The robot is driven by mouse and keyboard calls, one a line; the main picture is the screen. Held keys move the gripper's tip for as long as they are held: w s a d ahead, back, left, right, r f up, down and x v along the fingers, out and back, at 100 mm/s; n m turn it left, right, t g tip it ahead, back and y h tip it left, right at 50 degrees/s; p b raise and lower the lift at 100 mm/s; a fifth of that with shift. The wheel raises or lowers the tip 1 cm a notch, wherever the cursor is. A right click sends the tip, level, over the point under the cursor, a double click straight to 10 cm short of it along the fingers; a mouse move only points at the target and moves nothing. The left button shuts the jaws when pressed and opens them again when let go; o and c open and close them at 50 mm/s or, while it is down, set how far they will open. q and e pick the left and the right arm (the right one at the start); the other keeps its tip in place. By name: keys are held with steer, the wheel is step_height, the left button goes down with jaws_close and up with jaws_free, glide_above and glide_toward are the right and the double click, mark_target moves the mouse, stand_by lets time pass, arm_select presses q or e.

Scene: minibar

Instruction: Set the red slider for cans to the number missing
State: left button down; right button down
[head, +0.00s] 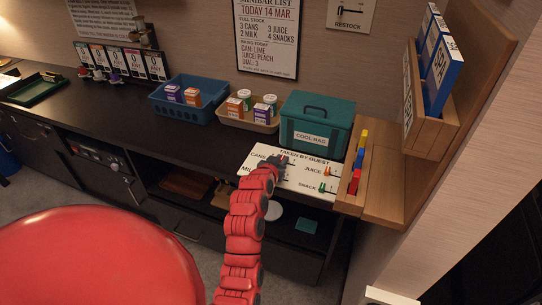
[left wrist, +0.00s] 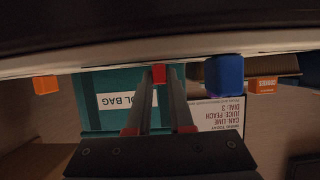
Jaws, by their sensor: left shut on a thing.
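The white "TAKEN BY GUEST" board (head: 299,174) lies on the counter's front right, with labels for cans, milk, juice and snack. My left gripper (head: 279,161) reaches over its cans area and hides the slider there. In the left wrist view my left gripper (left wrist: 158,80) is shut on a small red knob (left wrist: 158,73), which looks like the red slider for cans. The number it points to cannot be read. The juice (head: 330,172) and snack (head: 323,187) sliders show to the right. My right gripper is not in view.
A teal cool bag (head: 316,124) stands behind the board. A tan tray (head: 233,122) with several containers and a blue basket (head: 160,110) stand further left. A wooden rack (head: 352,190) with coloured blocks is close on the right. A wall notice (head: 267,60) lists full stock, 3 cans.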

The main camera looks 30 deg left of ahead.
arm_select(q)
steer(key=shift+w+d, duration=0.1)
steer(key=shift+d, duration=0.45)
steer(key=c, duration=0.8)
jaws_free()
